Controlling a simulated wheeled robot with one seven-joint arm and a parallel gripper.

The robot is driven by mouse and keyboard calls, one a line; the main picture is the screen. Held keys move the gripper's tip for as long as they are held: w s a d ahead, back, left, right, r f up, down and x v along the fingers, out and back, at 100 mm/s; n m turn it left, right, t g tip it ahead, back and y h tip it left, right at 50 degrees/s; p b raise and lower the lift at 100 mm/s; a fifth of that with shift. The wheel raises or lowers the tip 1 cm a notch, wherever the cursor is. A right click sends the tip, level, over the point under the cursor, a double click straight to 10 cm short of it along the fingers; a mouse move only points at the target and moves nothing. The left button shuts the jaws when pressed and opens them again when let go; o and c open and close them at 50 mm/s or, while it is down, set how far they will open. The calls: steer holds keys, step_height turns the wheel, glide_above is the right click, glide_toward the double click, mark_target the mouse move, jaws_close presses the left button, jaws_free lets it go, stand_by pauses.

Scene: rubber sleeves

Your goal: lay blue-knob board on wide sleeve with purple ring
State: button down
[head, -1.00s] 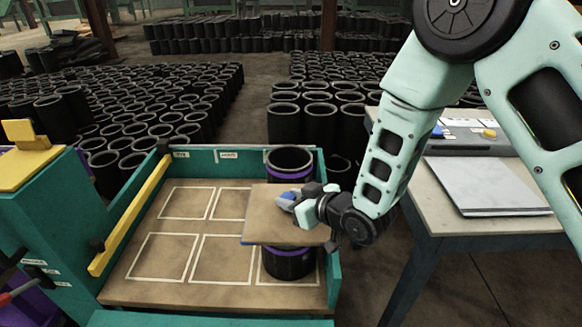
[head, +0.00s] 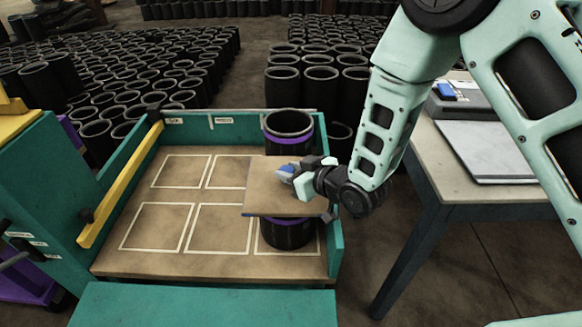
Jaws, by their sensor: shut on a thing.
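My gripper (head: 297,180) is shut on the blue knob (head: 286,172) of a thin brown board (head: 265,196). The board looks about level and covers the top of the front black sleeve (head: 288,234). A trace of purple shows on that sleeve just under the board. I cannot tell whether board and sleeve touch. A second black sleeve (head: 289,121) with a clear purple ring (head: 287,139) stands upright behind the board, its top open. Which sleeve is wider is hard to tell.
The sleeves stand on a brown deck (head: 140,262) with several pale outlined squares and a teal rim. A yellow bar (head: 122,185) runs along its left side. A table with grey sheets (head: 487,152) is at right. Many black sleeves (head: 120,70) stand behind.

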steer(key=shift+f, duration=0.5)
steer(key=shift+f+b, duration=0.55)
steer(key=shift+b, duration=0.05)
steer(key=c, duration=0.9)
jaws_free()
steer(key=p+v, duration=0.2)
steer(key=v, duration=1)
steer(key=shift+r, duration=0.25)
steer(key=shift+f+p+v, duration=0.15)
steer(key=shift+p+v, duration=1.15)
steer(key=shift+p, duration=1.05)
steer(key=shift+f+p+v, duration=0.15)
steer(key=shift+p+v, duration=1.15)
steer(key=shift+p, duration=1.05)
steer(key=shift+s, duration=0.1)
